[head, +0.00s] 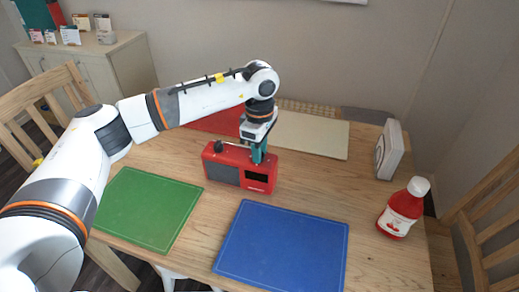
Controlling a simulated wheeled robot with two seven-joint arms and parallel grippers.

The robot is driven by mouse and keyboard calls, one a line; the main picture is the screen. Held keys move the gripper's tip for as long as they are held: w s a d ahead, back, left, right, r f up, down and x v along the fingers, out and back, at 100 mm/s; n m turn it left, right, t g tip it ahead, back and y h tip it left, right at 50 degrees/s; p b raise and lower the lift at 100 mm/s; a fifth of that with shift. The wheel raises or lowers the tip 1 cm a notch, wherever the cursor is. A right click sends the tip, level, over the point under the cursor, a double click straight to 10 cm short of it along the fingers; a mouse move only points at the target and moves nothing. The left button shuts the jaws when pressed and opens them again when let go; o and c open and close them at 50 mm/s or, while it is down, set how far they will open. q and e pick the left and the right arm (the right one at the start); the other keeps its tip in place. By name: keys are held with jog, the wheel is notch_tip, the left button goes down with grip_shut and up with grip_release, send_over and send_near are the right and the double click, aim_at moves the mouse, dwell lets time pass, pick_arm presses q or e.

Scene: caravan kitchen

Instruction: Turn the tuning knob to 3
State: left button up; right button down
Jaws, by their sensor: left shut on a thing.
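A red radio (232,176) with a dark grey speaker area and a dark display stands upright on the wooden table. A dark knob sits on its top at the left. My left gripper (259,158) points down onto the right part of the radio's top. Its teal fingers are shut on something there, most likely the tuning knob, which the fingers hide. I cannot read the setting the knob points to. My right gripper is not in view.
A green mat (148,211), a blue mat (283,250), a red mat (215,122) and a cream mat (312,135) lie around the radio. A red bottle (401,210) and a white upright box-like object (389,150) stand at the right. Chairs flank the table.

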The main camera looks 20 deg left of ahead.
pick_arm(q)
jog(key=o, duration=1)
jog(key=shift+r, duration=0.1)
notch_tip(320, 180, up, 12)
jog(key=shift+b, duration=0.3)
